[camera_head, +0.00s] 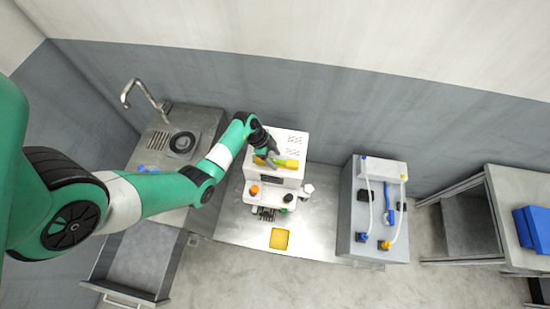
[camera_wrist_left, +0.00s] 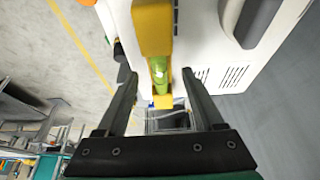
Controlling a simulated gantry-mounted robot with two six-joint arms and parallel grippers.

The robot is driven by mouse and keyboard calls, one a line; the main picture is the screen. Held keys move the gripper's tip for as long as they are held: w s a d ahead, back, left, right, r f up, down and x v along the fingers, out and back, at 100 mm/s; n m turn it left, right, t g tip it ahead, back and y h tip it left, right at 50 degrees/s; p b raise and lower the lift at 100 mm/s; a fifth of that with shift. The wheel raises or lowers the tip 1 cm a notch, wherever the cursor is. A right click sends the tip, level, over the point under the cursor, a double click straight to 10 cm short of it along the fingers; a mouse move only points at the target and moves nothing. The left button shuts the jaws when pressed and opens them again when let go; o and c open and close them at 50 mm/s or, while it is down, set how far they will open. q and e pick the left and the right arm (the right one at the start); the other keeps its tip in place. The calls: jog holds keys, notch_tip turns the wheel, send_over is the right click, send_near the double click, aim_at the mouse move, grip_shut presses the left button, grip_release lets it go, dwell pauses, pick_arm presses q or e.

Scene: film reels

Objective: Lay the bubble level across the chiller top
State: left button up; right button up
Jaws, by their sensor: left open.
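The bubble level (camera_head: 288,164) is a yellow bar with a green vial. In the head view it lies over the front part of the top of a white box-shaped unit (camera_head: 290,138). In the left wrist view the level (camera_wrist_left: 155,30) runs lengthwise between my fingers, beside the white casing (camera_wrist_left: 200,50). My left gripper (camera_head: 267,155) is open, with a finger on either side of the level and a gap showing in the left wrist view (camera_wrist_left: 163,100). The gripper hides part of the level in the head view. My right gripper is not in view.
A yellow square (camera_head: 279,238) lies on the steel counter (camera_head: 320,230). Blue boxes (camera_head: 535,228) sit at far right. An open drawer (camera_head: 140,262) is at lower left.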

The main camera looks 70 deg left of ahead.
pick_arm(q)
jog(key=p+v, duration=0.3)
jog(key=v, duration=0.8)
jog(key=shift+r+p, duration=0.2)
jog(key=shift+p, duration=0.1)
